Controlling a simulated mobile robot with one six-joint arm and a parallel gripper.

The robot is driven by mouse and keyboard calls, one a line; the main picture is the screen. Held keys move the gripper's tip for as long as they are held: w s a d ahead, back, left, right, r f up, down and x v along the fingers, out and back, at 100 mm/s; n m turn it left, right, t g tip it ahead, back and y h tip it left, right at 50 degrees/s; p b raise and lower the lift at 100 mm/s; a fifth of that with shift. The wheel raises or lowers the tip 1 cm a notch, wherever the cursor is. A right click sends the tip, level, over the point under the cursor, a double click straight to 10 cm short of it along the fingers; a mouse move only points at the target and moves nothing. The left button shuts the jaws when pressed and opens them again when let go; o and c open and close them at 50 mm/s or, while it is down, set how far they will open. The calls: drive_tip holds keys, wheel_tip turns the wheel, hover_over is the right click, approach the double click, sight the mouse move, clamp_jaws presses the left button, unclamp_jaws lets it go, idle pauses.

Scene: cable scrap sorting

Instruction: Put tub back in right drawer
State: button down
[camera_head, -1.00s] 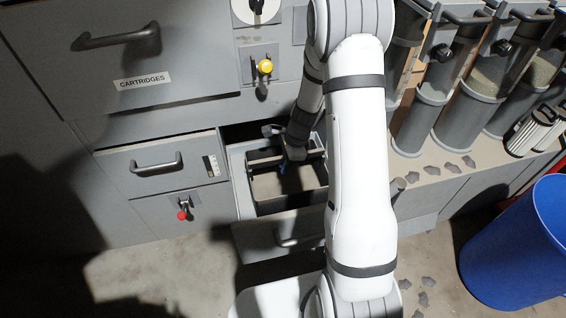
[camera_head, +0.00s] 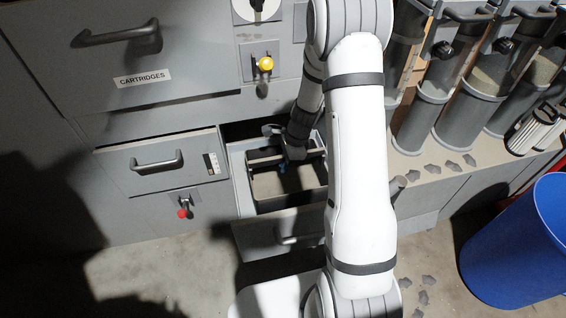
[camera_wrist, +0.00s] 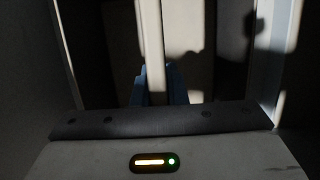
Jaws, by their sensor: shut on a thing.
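The right drawer (camera_head: 240,188) stands pulled out, its front panel (camera_head: 268,236) toward me. The dark, open-topped tub (camera_head: 288,204) is inside the drawer outline, level as far as I can tell. Whether its base rests on the drawer floor is hidden. My gripper (camera_head: 284,166) reaches down over the tub and is shut on its crossbar handle. In the wrist view, the blue fingertips of my gripper (camera_wrist: 160,88) sit on both sides of the pale handle bar (camera_wrist: 150,45). My arm covers the right side of the drawer and tub.
A closed drawer with a handle (camera_head: 157,163) is on the left, with a red knob (camera_head: 183,213) below it. A yellow knob (camera_head: 265,64) is above. Grey cylinders (camera_head: 470,118) stand on the right ledge among dark scraps. A blue bin (camera_head: 520,245) stands at right.

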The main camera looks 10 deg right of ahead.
drive_tip(key=c, duration=1.4)
unclamp_jaws()
drive_tip(key=shift+o, duration=0.2)
drive_tip(key=p+v, duration=0.2)
drive_tip(key=v, duration=0.6)
drive_tip(key=shift+r+p, duration=0.1)
drive_tip(key=shift+p, duration=0.25)
drive_tip(key=s+r+n+t+h+p, duration=0.1)
drive_tip(key=s+r+n+p, duration=0.5)
drive_tip(key=r, duration=0.7)
drive_tip(key=s+a+r+n+h+p, duration=0.1)
drive_tip(key=s+r+n+p, duration=0.5)
drive_tip(key=r, duration=0.7)
drive_tip(key=s+a+r+n+t+h+p, duration=0.1)
drive_tip(key=s+r+n+p, duration=0.5)
drive_tip(key=s+r, duration=0.3)
wheel_tip(320, 180, up, 5)
drive_tip(key=shift+f+t+p, duration=0.2)
drive_tip(key=shift+t+p, duration=0.1)
drive_tip(key=shift+p, duration=0.05)
drive_tip(key=shift+s+a, duration=0.1)
